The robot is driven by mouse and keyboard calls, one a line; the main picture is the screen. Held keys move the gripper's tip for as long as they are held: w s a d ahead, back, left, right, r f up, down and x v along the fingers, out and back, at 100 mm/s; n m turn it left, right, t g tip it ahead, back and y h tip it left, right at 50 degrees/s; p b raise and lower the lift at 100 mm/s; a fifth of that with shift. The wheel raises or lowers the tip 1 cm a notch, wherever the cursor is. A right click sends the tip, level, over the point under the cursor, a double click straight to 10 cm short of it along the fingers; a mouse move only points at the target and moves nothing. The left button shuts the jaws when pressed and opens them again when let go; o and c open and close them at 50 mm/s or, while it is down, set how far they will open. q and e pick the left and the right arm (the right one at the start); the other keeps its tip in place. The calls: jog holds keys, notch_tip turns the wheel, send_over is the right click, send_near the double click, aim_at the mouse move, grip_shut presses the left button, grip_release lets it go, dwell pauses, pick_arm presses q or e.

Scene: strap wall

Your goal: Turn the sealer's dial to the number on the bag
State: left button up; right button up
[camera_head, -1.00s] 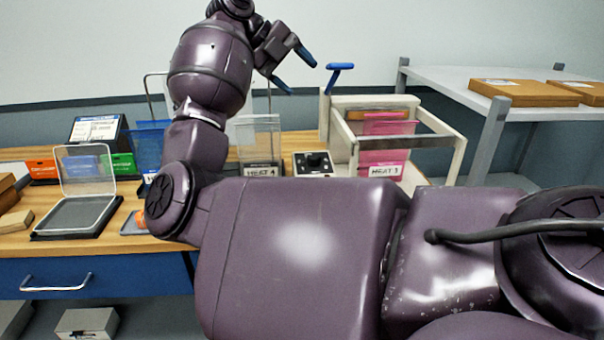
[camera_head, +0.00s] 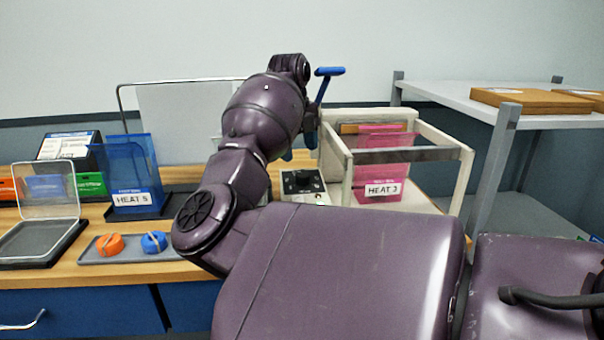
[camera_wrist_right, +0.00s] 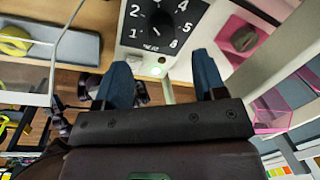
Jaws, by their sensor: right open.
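The sealer (camera_head: 455,162) is a cream frame with a blue-handled lever. A pink bag (camera_head: 385,168) labelled HEAT 3 stands in it and also shows in the right wrist view (camera_wrist_right: 238,38). The dial panel (camera_head: 303,182) is left of the bag. My left gripper is out of view.
A blue bin (camera_head: 128,172) labelled HEAT 5 stands left on the bench. A grey tray (camera_head: 185,256) holds orange and blue round items near the front edge. A clear-lidded case (camera_head: 40,240) is at far left. A shelf table (camera_head: 445,90) with brown boxes stands right.

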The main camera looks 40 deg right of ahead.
aim_at(302, 173)
jog(key=f, duration=0.4)
jog(key=d+f+b, duration=0.1)
jog(key=f, duration=0.1)
jog(key=shift+f, duration=0.25)
jog(key=c, duration=0.9)
jog(key=shift+r, duration=0.1)
